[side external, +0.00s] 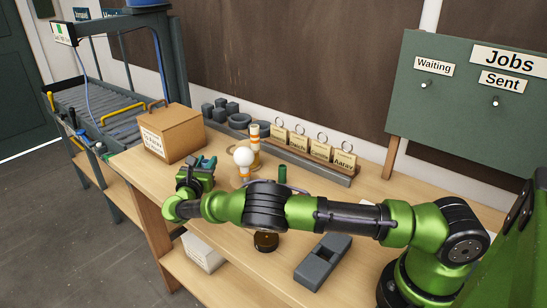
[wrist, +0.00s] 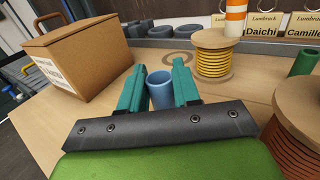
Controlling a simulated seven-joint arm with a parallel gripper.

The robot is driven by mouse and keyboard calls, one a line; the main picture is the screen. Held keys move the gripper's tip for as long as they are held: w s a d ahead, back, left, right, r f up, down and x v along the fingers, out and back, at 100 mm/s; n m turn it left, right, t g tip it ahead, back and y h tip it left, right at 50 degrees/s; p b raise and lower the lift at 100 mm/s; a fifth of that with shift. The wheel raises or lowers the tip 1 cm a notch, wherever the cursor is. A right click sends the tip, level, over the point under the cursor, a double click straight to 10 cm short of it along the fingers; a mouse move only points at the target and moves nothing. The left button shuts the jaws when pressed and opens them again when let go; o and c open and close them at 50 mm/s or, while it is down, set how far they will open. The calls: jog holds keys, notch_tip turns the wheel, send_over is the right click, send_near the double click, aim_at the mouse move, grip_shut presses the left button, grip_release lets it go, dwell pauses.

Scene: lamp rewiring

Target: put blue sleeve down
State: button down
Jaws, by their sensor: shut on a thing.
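The blue sleeve (wrist: 161,92) is a short, pale blue open tube. In the wrist view it stands upright between the two teal fingers of my gripper (wrist: 159,84), which is shut on it. The sleeve's lower end is hidden by the gripper body, so I cannot tell whether it touches the bench. In the side view my gripper (side external: 206,164) is over the left part of the wooden bench (side external: 135,165), just right of the cardboard box. The sleeve is too small to make out clearly there.
The cardboard box (side external: 172,133) stands close by. A yellow-wound spool (wrist: 215,52), flat ring (wrist: 177,58) and dark orange spool (wrist: 302,125) lie ahead and right. A white bulb (side external: 243,157), green tube (side external: 282,174), tag rack (side external: 300,154) and grey block (side external: 323,262) are also on the bench.

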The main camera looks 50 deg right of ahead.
jog(key=shift+f, duration=0.5)
jog(key=shift+f, duration=0.15)
jog(key=c, duration=0.8)
grip_release()
jog(key=shift+s+a+r, duration=0.1)
jog(key=shift+a+r, duration=0.1)
jog(key=v, duration=1.1)
jog(key=shift+s+a, duration=0.2)
jog(key=shift+a, duration=0.05)
